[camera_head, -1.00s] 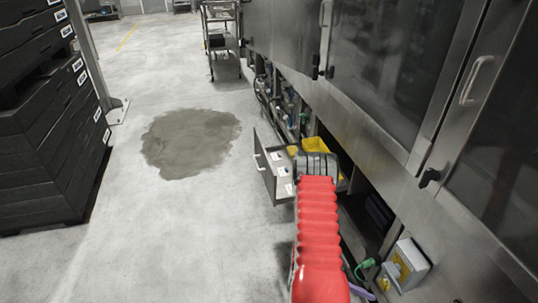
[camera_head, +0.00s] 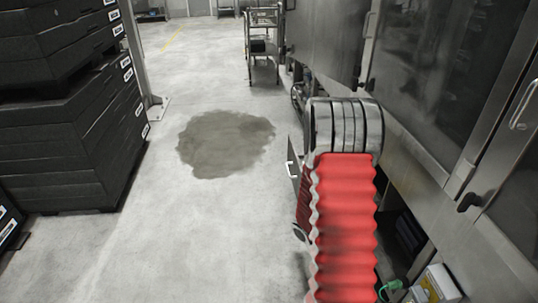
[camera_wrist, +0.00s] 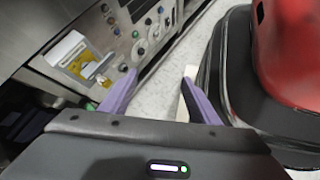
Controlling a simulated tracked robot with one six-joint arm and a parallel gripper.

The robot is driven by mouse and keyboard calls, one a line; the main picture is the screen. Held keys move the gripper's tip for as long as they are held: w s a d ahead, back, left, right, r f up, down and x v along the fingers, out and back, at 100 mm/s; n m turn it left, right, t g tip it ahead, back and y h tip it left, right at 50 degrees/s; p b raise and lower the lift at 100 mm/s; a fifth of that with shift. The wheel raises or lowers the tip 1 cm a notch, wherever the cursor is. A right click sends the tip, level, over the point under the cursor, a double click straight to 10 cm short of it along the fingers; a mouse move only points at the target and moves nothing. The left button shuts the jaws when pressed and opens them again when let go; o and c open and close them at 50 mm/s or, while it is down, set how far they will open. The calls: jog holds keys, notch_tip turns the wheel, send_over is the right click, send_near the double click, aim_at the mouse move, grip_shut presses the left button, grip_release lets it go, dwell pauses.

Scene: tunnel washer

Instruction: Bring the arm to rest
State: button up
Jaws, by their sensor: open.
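My arm, in a ribbed red sleeve with a banded metal joint at its top, stands raised in the lower right of the head view. My gripper (camera_wrist: 160,82) shows in the wrist view with its two purple fingers apart and nothing between them. It points down towards pale floor, beside a panel of knobs and fittings (camera_wrist: 145,35). In the head view the gripper is hidden behind the arm.
The steel washer (camera_head: 425,80) runs along the right. An open drawer (camera_head: 294,172) is mostly hidden behind my arm. Black stacked crates (camera_head: 65,135) stand left, a metal trolley (camera_head: 263,46) at the back. The floor between is clear, with a dark patch (camera_head: 225,142).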

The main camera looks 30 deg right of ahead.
jog(key=w+a+r+t+y, duration=0.1)
jog(key=w+a+r+t, duration=0.3)
jog(key=a+r, duration=0.5)
jog(key=w+a+r+t+y, duration=0.1)
jog(key=w+a+r+t, duration=0.3)
jog(key=a+r, duration=0.5)
jog(key=w+a+r+t+y, duration=0.1)
jog(key=w+a+r+t, duration=0.2)
jog(key=a+r+t, duration=0.3)
jog(key=a+r, duration=0.3)
jog(key=r, duration=0.4)
jog(key=shift+w+a+r+m+t, duration=0.25)
jog(key=shift+w+r+m+t, duration=0.05)
jog(key=shift+w+r+t, duration=0.1)
jog(key=shift+c, duration=0.3)
